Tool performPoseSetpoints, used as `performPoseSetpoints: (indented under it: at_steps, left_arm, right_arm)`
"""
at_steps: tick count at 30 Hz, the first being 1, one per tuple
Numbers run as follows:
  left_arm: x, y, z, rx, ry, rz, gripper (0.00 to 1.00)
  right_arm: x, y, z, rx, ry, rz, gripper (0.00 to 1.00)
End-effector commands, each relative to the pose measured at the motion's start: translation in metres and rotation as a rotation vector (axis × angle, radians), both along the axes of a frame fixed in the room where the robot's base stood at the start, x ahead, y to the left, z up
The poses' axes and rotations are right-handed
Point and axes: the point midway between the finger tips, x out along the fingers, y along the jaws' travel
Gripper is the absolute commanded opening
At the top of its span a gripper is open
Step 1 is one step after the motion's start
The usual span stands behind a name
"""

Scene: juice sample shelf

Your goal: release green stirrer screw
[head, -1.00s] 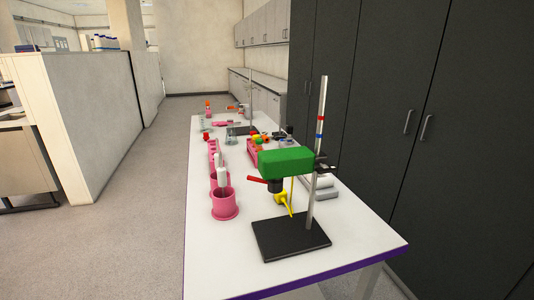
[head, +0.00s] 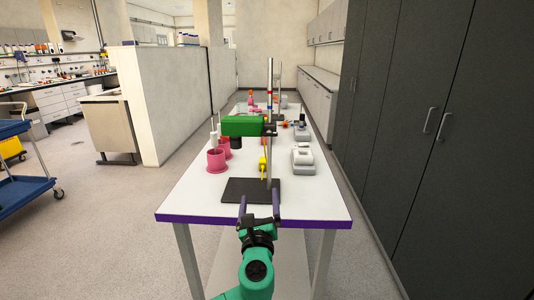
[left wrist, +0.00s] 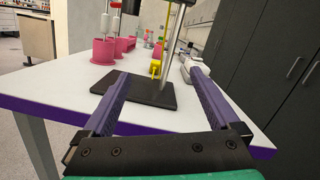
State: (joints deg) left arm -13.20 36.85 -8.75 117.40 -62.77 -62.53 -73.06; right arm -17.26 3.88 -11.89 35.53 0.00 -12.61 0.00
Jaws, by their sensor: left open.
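The green stirrer head (head: 243,126) is fixed to an upright metal rod (head: 269,160) on a black base plate (head: 238,189). A dark clamp (head: 270,129) sits where the head meets the rod; I cannot make out a separate screw on it. A yellow stirring paddle (head: 263,164) hangs below. My left gripper (head: 258,207) is open and empty at the table's near edge, in front of and below the stirrer. My right gripper is not in view.
Pink beakers (head: 216,161) stand left of the stand. A grey-white device (head: 303,160) stands to its right. The white table (head: 190,200) has a purple front edge and free room at its near corners. Dark cabinets (head: 400,140) line the right.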

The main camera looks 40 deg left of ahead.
Motion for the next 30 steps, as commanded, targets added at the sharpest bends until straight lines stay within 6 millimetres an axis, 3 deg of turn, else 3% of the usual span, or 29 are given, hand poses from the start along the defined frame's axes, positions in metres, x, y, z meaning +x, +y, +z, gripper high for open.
performPoseSetpoints:
  at_steps: [1, 3, 6, 11, 22, 30]
  left_arm:
    - [-0.001, -0.008, 0.03, 0.153, -0.008, 0.002, 0.95]
    - [-0.004, -0.018, 0.059, 0.32, -0.014, 0.018, 0.95]
    - [-0.004, -0.023, 0.078, 0.416, -0.016, 0.033, 0.95]
    - [0.016, -0.007, 0.092, 0.417, -0.015, 0.037, 0.95]
    - [0.086, 0.047, 0.125, 0.411, -0.013, 0.035, 0.95]
    - [0.1, 0.057, 0.129, 0.409, -0.012, 0.032, 0.95]
  right_arm:
    - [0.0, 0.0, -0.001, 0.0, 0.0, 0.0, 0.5]
    - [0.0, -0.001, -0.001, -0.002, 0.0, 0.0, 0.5]
    - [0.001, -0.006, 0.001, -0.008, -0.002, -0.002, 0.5]
    - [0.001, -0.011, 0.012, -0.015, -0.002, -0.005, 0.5]
    - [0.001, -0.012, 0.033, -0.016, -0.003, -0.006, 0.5]
    - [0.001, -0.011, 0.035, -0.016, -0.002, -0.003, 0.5]
